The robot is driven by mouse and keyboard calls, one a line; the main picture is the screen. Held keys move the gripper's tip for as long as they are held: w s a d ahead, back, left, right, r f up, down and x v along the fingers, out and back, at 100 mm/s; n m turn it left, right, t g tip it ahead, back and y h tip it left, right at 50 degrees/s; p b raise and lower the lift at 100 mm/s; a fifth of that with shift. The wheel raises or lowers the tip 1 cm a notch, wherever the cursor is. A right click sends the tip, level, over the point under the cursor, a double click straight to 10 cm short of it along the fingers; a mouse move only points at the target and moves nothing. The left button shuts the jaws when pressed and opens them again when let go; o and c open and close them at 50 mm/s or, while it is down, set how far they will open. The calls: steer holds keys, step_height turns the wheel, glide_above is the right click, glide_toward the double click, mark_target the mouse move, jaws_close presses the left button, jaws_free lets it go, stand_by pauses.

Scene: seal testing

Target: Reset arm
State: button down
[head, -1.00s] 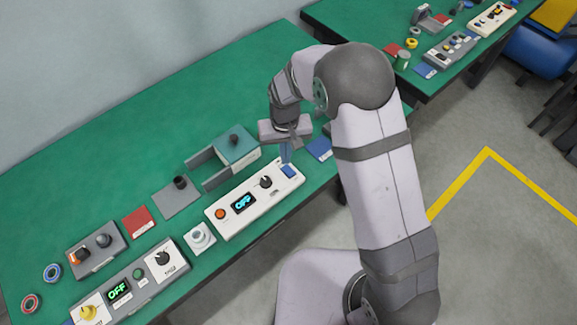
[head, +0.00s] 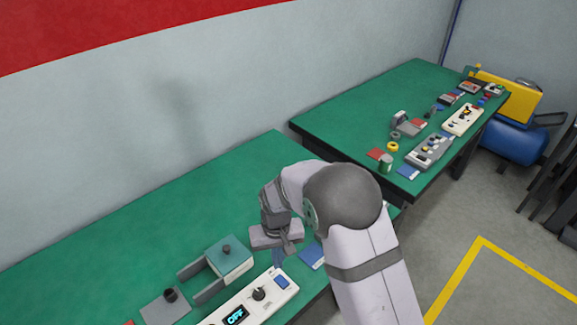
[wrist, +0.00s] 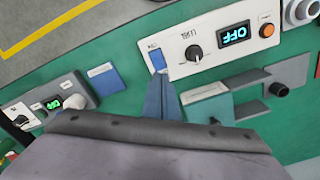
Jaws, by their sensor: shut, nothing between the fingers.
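My gripper (head: 278,259) is shut and empty, pointing down over the front part of the green table (head: 150,230). In the wrist view its fingertips (wrist: 161,82) are together, just beside the blue rocker switch (wrist: 157,59) on the white control panel (wrist: 222,36). In the head view the same switch (head: 281,282) lies just below the fingertips; I cannot tell whether they touch it. The panel has a black knob (wrist: 194,53), an orange button (wrist: 267,30) and a lit display (wrist: 234,35) reading OFF.
A teal-topped fixture (head: 231,256) with two grey side plates stands behind the panel. A grey plate with a black knob (head: 169,296) is left of it. A blue card (head: 312,258) lies right of the panel. A second green table (head: 350,121) with several devices stands at the right.

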steer(key=s+d+n+g+h, duration=0.1)
steer(key=s+d+g, duration=0.1)
steer(key=s+d, duration=0.45)
steer(key=s+d+g, duration=0.1)
steer(key=s+d, duration=0.3)
steer(key=s, duration=0.6)
steer(key=d+r+m+t+y, duration=0.1)
steer(key=d+r+m+t, duration=0.2)
steer(key=d+r, duration=0.6)
steer(key=shift+s+d+r+m, duration=0.2)
steer(key=shift+r+m, duration=0.4)
